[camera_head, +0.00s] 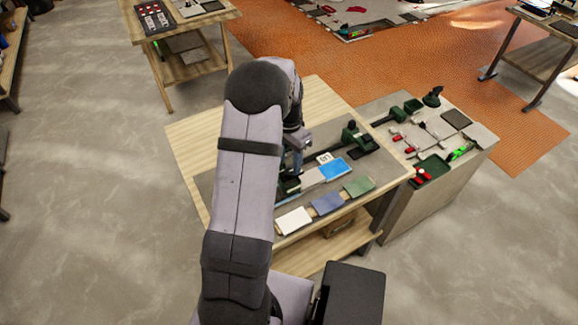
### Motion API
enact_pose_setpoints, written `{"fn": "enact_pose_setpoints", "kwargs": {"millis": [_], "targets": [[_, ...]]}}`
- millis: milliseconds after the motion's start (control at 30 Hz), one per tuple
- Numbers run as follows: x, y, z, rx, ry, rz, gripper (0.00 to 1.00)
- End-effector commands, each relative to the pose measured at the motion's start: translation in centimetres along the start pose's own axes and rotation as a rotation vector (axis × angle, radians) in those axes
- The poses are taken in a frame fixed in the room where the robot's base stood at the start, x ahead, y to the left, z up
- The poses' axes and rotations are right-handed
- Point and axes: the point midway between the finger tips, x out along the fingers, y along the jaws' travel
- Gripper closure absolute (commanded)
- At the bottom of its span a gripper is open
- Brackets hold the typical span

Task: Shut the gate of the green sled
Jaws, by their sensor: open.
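Two dark green pieces are on the workbench. One (353,134) stands at the right end of a dark bar, near the far right side of the mat. The other (290,186) is at the mat's left, partly hidden behind my arm. I cannot tell which is the green sled, and its gate is too small or hidden to make out. My gripper (297,166) points down just above the piece on the left, mostly hidden by my arm. It is open; I see nothing held. Whether it touches that piece is unclear.
White (293,220), slate-blue (327,203) and green (358,186) tiles line the front. A side bench (408,208) on the right carries tools and a green tray (434,166).

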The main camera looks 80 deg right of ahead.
Motion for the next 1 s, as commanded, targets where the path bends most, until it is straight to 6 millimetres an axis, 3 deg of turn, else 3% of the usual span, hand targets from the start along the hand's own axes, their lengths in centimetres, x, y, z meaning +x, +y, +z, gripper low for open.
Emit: {"fn": "enact_pose_setpoints", "kwargs": {"millis": [300, 700, 900, 1000], "targets": [[3.3, 0.0, 0.1, -0.001, -0.002, 0.001, 0.57], [4.0, 0.0, 0.0, -0.001, 0.000, 0.000, 0.57], [4.0, 0.0, 0.0, -0.001, 0.000, 0.000, 0.98], [4.0, 0.0, 0.0, -0.001, 0.000, 0.000, 0.98]]}}
